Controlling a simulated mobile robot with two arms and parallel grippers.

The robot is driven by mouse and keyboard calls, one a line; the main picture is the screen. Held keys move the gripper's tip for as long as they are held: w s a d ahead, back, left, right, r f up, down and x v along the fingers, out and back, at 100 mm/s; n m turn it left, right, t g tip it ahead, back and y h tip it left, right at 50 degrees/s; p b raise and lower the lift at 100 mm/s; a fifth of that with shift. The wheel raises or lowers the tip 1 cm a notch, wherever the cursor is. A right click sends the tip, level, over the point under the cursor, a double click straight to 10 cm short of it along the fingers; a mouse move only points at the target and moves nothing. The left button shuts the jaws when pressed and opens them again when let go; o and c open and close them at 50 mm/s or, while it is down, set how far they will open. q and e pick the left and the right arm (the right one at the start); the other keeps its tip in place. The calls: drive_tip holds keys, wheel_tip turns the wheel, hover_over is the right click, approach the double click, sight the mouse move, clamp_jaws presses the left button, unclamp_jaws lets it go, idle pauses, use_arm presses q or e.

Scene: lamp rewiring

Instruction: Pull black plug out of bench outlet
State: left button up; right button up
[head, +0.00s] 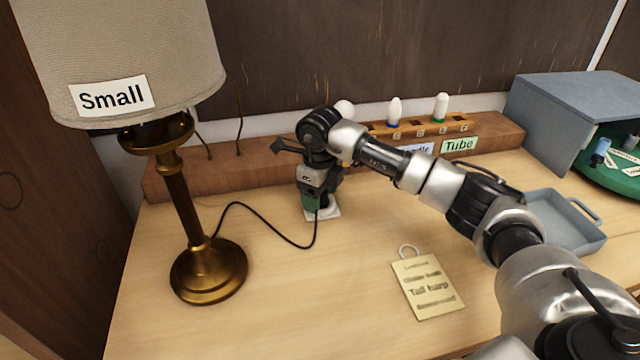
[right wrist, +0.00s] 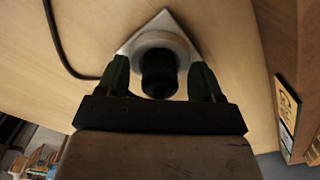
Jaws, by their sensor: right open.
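The black plug (right wrist: 158,75) sits in the round white bench outlet (right wrist: 172,41) on its square plate, as the right wrist view shows. In the head view the outlet plate (head: 331,212) shows only in part, and the plug is mostly hidden by my right gripper (head: 318,203). My right gripper points down over the outlet. In the right wrist view its two green fingers (right wrist: 160,82) stand open, one on each side of the plug, with gaps visible. The black cord (head: 262,211) runs from the outlet to the brass lamp (head: 208,270). My left gripper is not in view.
A wooden bulb rack (head: 490,132) with several bulbs runs along the back. A paper tag (head: 428,286) lies on the table to the right of the outlet. A grey-blue tray (head: 590,240) and box (head: 560,105) stand at right. The front middle of the table is clear.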

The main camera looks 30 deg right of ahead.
drive_tip(key=c, duration=1)
drive_tip(key=shift+r, duration=0.1)
drive_tip(key=shift+r+p, duration=1.55)
drive_tip(key=shift+r, duration=0.7)
